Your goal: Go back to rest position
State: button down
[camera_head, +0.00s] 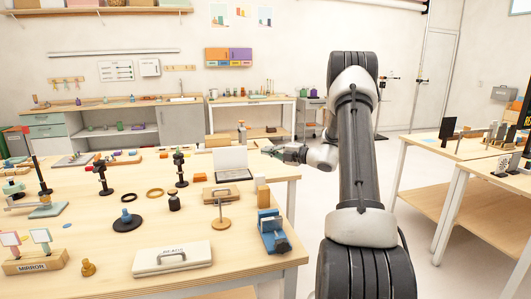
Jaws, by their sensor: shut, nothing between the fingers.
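My gripper (270,151) is at the end of my raised arm, small in the view, over the right part of the wooden table near the laptop. Its dark fingers point left and are shut with nothing between them. Fine detail of the fingertips is too small to make out. My arm rises from the bottom right of the middle, bends at the top and hides part of the room behind it.
The wooden table (108,270) fills the left, crowded with a laptop (232,172), a white case (171,257), a blue vise (272,232) and several small props. Another wooden table (470,195) stands at right. The pale floor (415,250) between them is clear.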

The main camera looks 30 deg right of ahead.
jog(key=s+a+r+n+g, duration=0.4)
jog(key=s+a+n+g, duration=0.1)
jog(key=s+a+n, duration=0.55)
jog(key=s+a+r+n+g, duration=0.4)
jog(key=s+a+n+g, duration=0.1)
jog(key=s+a+n, duration=0.5)
jog(key=s+d+n+h, duration=0.3)
jog(key=s+n+h, duration=0.1)
jog(key=s+n, duration=0.8)
jog(key=s+d+r+n+h, duration=0.1)
jog(key=s+d+n+h, duration=0.2)
jog(key=s+n, duration=0.9)
jog(key=n+h, duration=0.2)
jog(key=n, duration=0.1)
jog(key=shift+d+r+n+g, duration=0.3)
jog(key=shift+d+n, duration=0.05)
jog(key=shift+d, duration=0.05)
